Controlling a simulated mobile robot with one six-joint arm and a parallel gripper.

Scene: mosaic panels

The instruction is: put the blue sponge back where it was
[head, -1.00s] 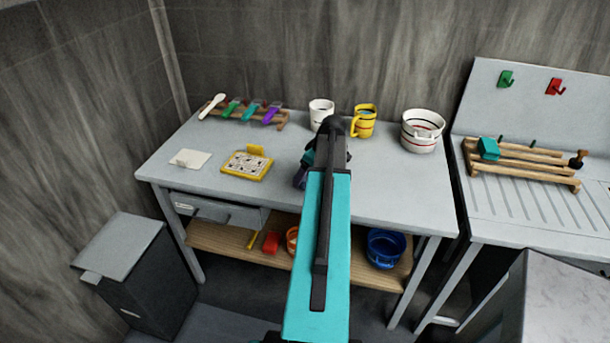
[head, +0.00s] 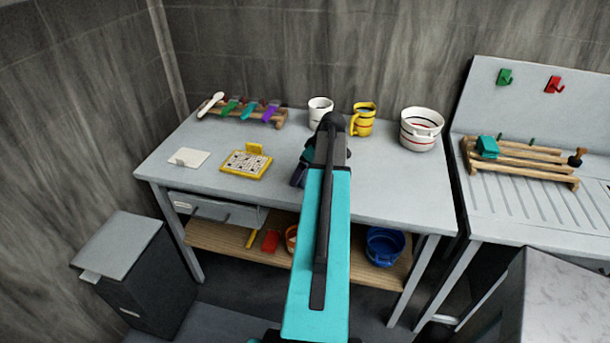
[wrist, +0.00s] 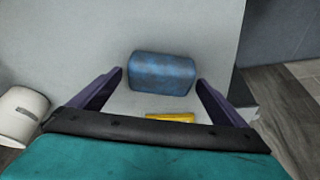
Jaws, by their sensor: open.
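The blue sponge (wrist: 162,74) is a mottled blue block lying on the grey table top in the wrist view. My gripper (wrist: 160,80) is open, with one purple finger on each side of the sponge and a gap showing at both sides. The sponge lies ahead of the gripper, around and beyond the fingertips; I cannot tell the height between them. In the head view my arm hides the sponge and most of the gripper (head: 298,176). A yellow strip (wrist: 171,117) shows between the fingers, nearer the palm; I cannot tell what it is.
On the table (head: 210,180) stand a white mug (head: 320,108), a yellow mug (head: 362,122), a striped bucket (head: 420,130), a yellow-framed board (head: 246,164) and a wooden rack (head: 238,117). A sink rack (head: 520,165) is at right. The table's front right is clear.

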